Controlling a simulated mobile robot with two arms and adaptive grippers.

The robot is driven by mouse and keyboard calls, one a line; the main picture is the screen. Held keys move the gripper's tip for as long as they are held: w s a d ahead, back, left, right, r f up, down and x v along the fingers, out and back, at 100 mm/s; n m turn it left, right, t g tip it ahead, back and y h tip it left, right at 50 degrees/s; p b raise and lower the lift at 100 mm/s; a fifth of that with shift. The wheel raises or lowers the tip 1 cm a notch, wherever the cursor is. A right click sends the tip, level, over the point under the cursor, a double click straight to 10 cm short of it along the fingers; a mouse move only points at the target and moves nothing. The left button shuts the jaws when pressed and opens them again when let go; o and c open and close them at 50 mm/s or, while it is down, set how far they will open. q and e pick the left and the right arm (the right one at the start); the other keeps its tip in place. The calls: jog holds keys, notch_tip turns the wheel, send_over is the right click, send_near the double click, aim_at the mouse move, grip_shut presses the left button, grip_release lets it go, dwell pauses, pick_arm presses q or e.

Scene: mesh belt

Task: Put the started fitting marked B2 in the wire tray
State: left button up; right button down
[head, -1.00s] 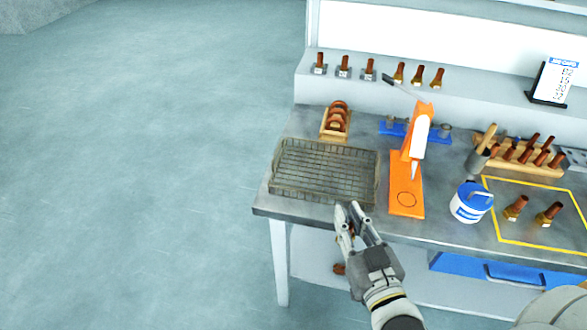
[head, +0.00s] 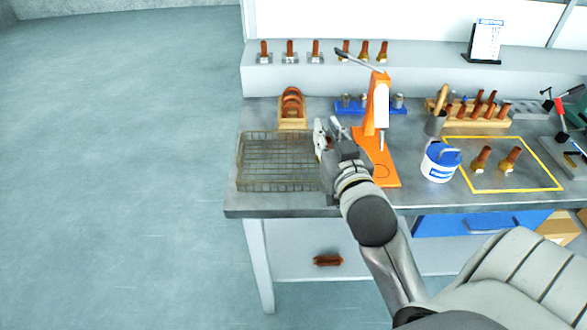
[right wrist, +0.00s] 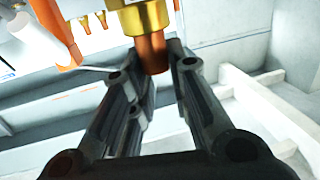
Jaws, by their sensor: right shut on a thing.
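My right gripper (head: 325,135) is over the right side of the wire tray, in front of the orange press. It is shut on a fitting with a brass nut (right wrist: 152,18) and a copper tube (right wrist: 152,55), seen between the fingers in the right wrist view. No B2 mark is readable on it, and the head view hides it behind the gripper. The wire tray (head: 240,172) is a shallow mesh basket at the table's left end and looks empty; my gripper and arm hide its right edge. My left gripper is not in view.
The orange press (head: 386,168) stands right of the tray. A wooden holder with copper rings (head: 292,108) is behind it. A blue-and-white tub (head: 440,162) and a yellow-outlined area (head: 530,189) with two fittings lie farther right. Several fittings stand on the back shelf (head: 420,75).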

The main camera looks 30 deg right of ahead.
jog(key=w+a+f, duration=0.1)
jog(key=w+f, duration=0.1)
jog(key=f, duration=0.1)
jog(key=w+a+f, duration=0.1)
jog(key=w+f, duration=0.1)
jog(key=f, duration=0.1)
jog(key=w+a+f, duration=0.1)
jog(key=w+f, duration=0.2)
jog(key=f, duration=0.1)
jog(key=shift+a, duration=0.35)
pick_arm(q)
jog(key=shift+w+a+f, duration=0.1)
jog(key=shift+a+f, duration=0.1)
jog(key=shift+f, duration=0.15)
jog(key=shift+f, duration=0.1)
pick_arm(e)
jog(key=shift+f, duration=0.2)
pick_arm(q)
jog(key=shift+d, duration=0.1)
pick_arm(e)
jog(key=c, duration=1.4)
grip_release()
jog(key=shift+s, duration=0.1)
jog(key=shift+o, duration=0.2)
jog(key=shift+r, duration=0.15)
